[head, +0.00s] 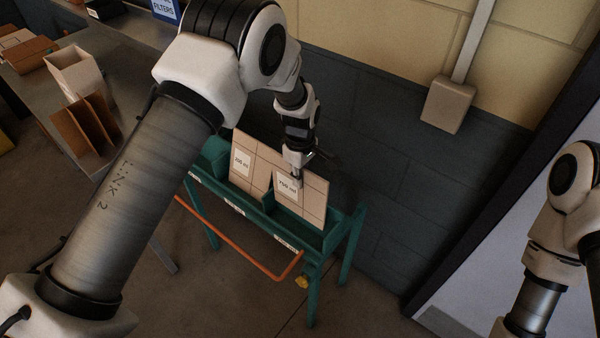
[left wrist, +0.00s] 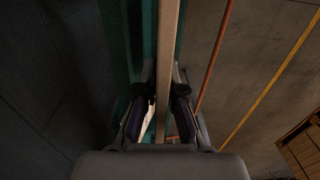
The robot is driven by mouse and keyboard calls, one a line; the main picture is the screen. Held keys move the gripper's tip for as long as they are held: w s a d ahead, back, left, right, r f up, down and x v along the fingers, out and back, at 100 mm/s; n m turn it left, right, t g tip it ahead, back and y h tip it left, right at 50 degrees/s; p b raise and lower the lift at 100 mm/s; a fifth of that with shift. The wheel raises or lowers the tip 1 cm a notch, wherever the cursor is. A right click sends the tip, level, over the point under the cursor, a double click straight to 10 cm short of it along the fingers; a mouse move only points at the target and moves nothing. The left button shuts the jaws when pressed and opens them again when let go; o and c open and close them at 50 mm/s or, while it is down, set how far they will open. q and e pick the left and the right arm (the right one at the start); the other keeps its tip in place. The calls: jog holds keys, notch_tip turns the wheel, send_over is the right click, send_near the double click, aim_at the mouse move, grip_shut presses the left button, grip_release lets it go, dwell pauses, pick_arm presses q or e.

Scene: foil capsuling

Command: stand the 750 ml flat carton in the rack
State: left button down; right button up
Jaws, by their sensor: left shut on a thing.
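The 750 ml flat carton (head: 313,204), a tan sheet with a white label, stands upright in the right part of the green rack (head: 330,238). My left gripper (head: 297,180) is shut on its upper edge. In the left wrist view the carton (left wrist: 168,50) shows edge-on as a pale strip between the two fingers (left wrist: 163,100). Its lower edge is hidden behind the rack's front wall, so I cannot tell whether it rests on the bottom. My right gripper is out of view; only part of that arm shows at the right.
Another labelled flat carton (head: 250,178) stands in the rack just left. An orange rail (head: 250,262) runs along the rack's front. A grey bench (head: 125,100) at the left holds an open box (head: 75,75) and brown dividers (head: 88,130). A dark wall stands close behind the rack.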

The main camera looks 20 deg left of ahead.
aim_at(300, 195)
pick_arm(q)
jog(key=shift+f+b, duration=2)
jog(key=shift+f, duration=1.6)
jog(key=shift+s, duration=0.1)
jog(key=c, duration=1.2)
grip_release()
